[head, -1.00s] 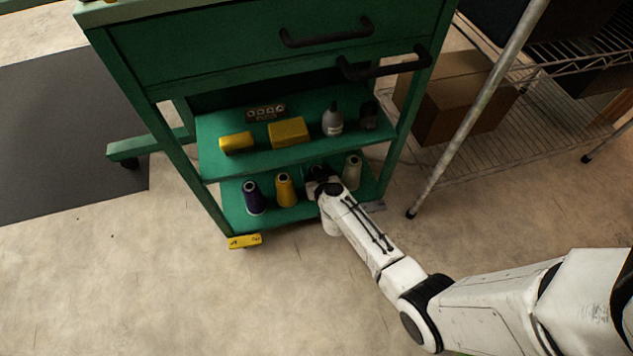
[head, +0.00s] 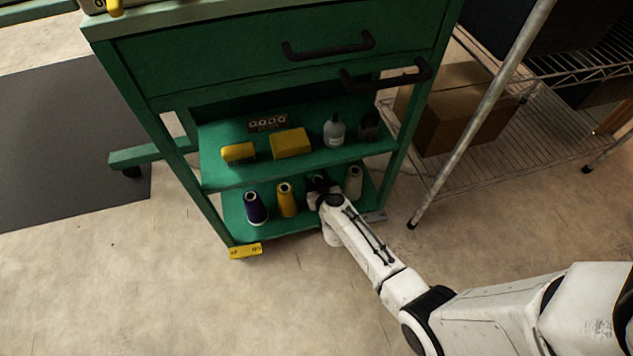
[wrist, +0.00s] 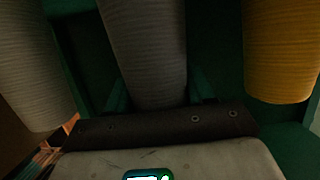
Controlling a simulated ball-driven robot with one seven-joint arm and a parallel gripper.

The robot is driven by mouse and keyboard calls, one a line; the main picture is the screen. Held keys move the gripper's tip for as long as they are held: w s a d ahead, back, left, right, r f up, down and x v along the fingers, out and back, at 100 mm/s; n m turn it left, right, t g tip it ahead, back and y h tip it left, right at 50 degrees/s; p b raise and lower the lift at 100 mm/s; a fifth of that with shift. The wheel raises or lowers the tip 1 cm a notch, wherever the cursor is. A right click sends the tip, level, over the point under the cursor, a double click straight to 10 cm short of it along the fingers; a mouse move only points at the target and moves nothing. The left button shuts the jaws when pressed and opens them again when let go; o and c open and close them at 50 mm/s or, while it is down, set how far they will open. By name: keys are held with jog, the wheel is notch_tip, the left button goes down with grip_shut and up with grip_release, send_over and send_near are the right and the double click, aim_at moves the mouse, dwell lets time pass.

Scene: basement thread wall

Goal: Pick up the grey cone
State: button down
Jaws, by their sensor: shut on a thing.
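The grey cone (wrist: 143,50) stands in the middle of the wrist view, with a finger on each side. My gripper (wrist: 156,92) is shut on it. In the head view my gripper (head: 317,184) is at the cart's lower shelf (head: 235,220), between a yellow cone and a pale cone, and hides the grey cone. I cannot tell whether the grey cone still touches the shelf.
The upper shelf (head: 220,178) above holds yellow boxes (head: 290,143) and a grey bottle (head: 334,130). Cart legs flank the shelf.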

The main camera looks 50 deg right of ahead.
aim_at(316, 175)
jog(key=shift+r+p, duration=0.5)
jog(key=shift+r, duration=0.15)
notch_tip(316, 175, up, 2)
jog(key=shift+r+p, duration=0.1)
jog(key=shift+p, duration=1)
jog(key=s+d+r+p, duration=0.2)
jog(key=s+r+p, duration=0.7)
jog(key=s, duration=0.4)
jog(key=shift+s+r+p, duration=0.2)
jog(key=shift+s+p, duration=0.2)
jog(key=shift+p, duration=0.2)
